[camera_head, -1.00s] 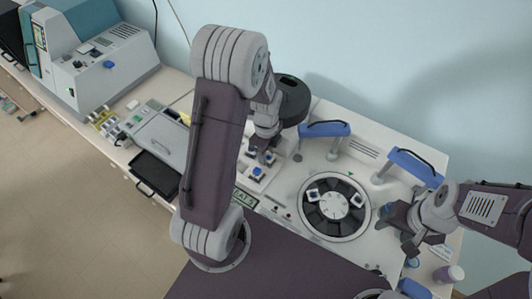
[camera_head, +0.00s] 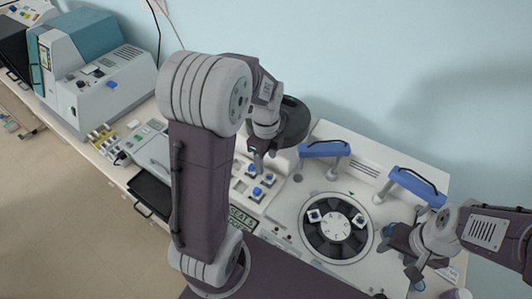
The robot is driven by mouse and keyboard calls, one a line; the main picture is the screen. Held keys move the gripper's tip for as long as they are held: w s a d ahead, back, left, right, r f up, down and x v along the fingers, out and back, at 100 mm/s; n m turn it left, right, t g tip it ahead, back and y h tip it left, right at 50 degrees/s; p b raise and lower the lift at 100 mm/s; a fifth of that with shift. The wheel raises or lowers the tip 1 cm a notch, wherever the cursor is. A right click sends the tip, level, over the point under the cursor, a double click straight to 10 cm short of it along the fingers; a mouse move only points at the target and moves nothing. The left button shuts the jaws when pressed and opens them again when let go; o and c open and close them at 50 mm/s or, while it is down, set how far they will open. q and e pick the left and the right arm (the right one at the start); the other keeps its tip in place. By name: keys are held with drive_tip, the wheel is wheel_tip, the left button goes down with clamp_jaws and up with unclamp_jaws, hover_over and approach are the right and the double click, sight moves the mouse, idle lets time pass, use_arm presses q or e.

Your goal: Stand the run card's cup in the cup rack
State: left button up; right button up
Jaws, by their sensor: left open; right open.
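A white rack-like block (camera_head: 241,192) stands left of the round rotor, with several small blue-topped pieces in it, one of them a blue-topped piece (camera_head: 257,191) at its front. I cannot tell which piece is the run card's cup, and no run card is readable. My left gripper (camera_head: 258,168) is open, pointing down over the back of this block; I see nothing held in it. My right gripper (camera_head: 396,258) is open at the rotor's right.
Two blue-handled fixtures stand behind the rotor, one at left (camera_head: 325,149) and one at right (camera_head: 416,184). A dark round object (camera_head: 294,120) stands behind my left gripper. Grey-teal machines (camera_head: 105,88) fill the far left bench. My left arm hides part of the bench.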

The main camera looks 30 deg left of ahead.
use_arm(q)
drive_tip(key=shift+r, duration=2)
drive_tip(key=s+d+f+n, duration=0.2)
drive_tip(key=s+f+n, duration=0.1)
drive_tip(key=n, duration=0.6)
drive_tip(key=s+d+f+n+t, duration=0.1)
drive_tip(key=s+d+f+n, duration=0.2)
drive_tip(key=n, duration=0.7)
drive_tip(key=shift+s+d+f, duration=0.35)
drive_tip(key=shift+s+f, duration=0.1)
drive_tip(key=shift+s, duration=0.75)
